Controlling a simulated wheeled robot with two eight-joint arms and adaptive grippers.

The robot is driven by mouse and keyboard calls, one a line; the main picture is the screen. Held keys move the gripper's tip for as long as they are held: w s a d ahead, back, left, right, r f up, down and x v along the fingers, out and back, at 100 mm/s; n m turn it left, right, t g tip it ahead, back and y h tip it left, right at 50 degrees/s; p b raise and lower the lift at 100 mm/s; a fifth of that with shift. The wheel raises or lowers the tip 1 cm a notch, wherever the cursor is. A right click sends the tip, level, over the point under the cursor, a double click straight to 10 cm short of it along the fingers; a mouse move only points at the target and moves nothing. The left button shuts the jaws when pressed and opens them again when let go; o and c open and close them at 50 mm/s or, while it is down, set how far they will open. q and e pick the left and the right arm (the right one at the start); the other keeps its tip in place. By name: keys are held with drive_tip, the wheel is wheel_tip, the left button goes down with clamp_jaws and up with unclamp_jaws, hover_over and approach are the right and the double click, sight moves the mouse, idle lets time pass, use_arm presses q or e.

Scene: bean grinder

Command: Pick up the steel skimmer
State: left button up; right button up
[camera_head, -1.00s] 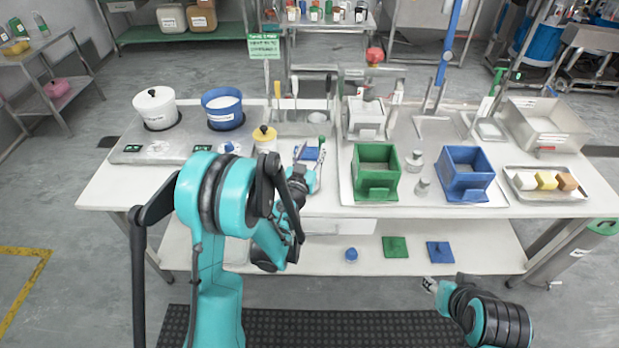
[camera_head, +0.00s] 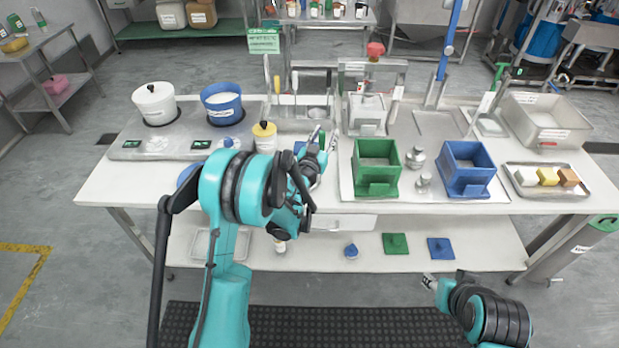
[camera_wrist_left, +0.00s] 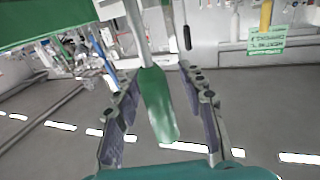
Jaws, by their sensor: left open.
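A tool with a green handle (camera_wrist_left: 158,105) and a steel shaft (camera_wrist_left: 137,35) shows in the left wrist view. It may be the steel skimmer, but its head is not clear to see. My left gripper (camera_wrist_left: 160,115) is open, with one finger on each side of the green handle and visible gaps between. In the head view my left gripper (camera_head: 324,140) is over the table in front of the utensil rack (camera_head: 290,123), left of the green box. My right gripper (camera_head: 430,283) is low in front of the table, far from the tool; its jaws are too small to judge.
Yellow (camera_head: 277,85), white (camera_head: 294,82) and black (camera_head: 328,80) handles stand upright at the rack. A yellow-lidded jar (camera_head: 264,137) stands left of my left gripper. A green box (camera_head: 376,168) and blue box (camera_head: 467,170) stand to its right.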

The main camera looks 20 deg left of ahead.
use_arm(q)
clamp_jaws()
drive_tip(key=shift+r, duration=0.1)
